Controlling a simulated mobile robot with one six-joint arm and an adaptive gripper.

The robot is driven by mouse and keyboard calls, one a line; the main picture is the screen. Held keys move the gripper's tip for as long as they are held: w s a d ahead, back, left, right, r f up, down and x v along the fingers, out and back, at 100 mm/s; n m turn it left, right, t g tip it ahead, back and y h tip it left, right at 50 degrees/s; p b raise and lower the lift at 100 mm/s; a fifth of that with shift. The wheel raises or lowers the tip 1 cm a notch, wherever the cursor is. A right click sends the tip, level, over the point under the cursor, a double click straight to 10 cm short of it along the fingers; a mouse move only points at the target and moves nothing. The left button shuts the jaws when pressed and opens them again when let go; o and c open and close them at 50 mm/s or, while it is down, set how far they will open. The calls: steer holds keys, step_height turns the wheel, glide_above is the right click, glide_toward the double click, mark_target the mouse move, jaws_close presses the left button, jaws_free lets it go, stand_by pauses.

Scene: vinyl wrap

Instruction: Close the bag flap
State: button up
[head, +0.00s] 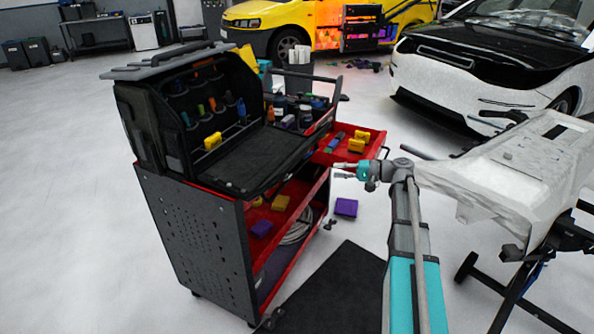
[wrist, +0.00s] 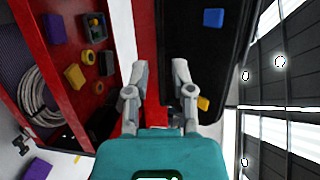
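The black tool bag (head: 165,130) stands open on top of the red and grey cart. Its flap (head: 235,160) is folded down and lies out flat in front of the opening, toward the cart's front edge. In the head view my gripper (head: 338,171) is to the right of the flap, apart from it, over the cart's right front. In the wrist view my gripper (wrist: 160,65) is open, with nothing between the fingers. A black bag surface (wrist: 203,55) shows beyond and right of the fingers; which part of the bag it is, I cannot tell clearly.
The cart (head: 200,235) has an open red drawer (head: 345,152) with small items at right and a lower shelf holding blocks and a coiled hose (head: 298,226). Bottles (head: 281,105) stand beside the bag. A purple block (head: 346,207) lies on the floor. A white panel (head: 510,175) on a stand is at right.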

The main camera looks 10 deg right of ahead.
mark_target(298, 170)
steer(key=b+x, duration=0.1)
steer(key=x, duration=1.2)
steer(key=shift+w+a+f, duration=0.1)
steer(key=shift+a, duration=0.25)
jaws_close()
